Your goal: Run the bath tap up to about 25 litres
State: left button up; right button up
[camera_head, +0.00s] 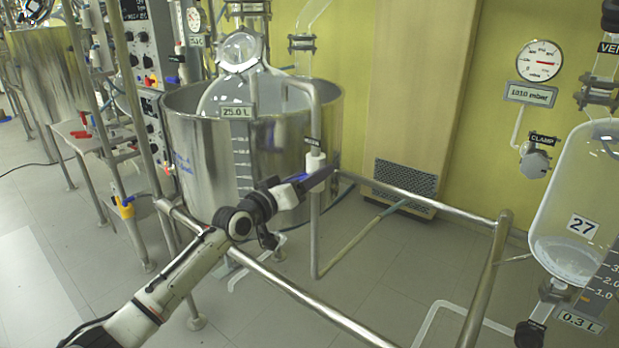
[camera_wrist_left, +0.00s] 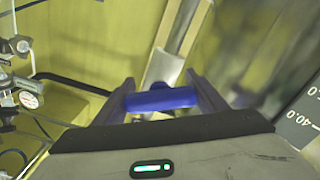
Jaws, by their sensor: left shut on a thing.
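The steel bath (camera_head: 190,140) stands at centre left with a glass flask (camera_head: 238,95) inside it. A plate reading 25.0 L (camera_head: 236,112) shows at its front rim. The tap's pipe (camera_head: 316,215) stands beside the bath and bends over its rim; water flow cannot be made out. My left gripper (camera_head: 318,178) is shut on the tap's blue handle (camera_wrist_left: 160,100), low on the white valve body (camera_head: 315,162). The handle lies crosswise between the fingers in the left wrist view. My right gripper is not in view.
A steel rail (camera_head: 420,201) runs around the tap's foot and in front of the bath. A glass vessel marked 27 (camera_head: 575,200) and a pressure gauge (camera_head: 540,60) are at the right. A control panel (camera_head: 150,45) stands at the left.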

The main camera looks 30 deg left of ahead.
pick_arm(q)
jog(key=m, duration=0.5)
jog(key=shift+m, duration=0.3)
dwell(0.4)
jog(key=o, duration=1.1)
jog(key=shift+c, duration=0.2)
jog(key=s, duration=1)
jog(key=shift+s+a, duration=0.15)
jog(key=shift+a, duration=0.25)
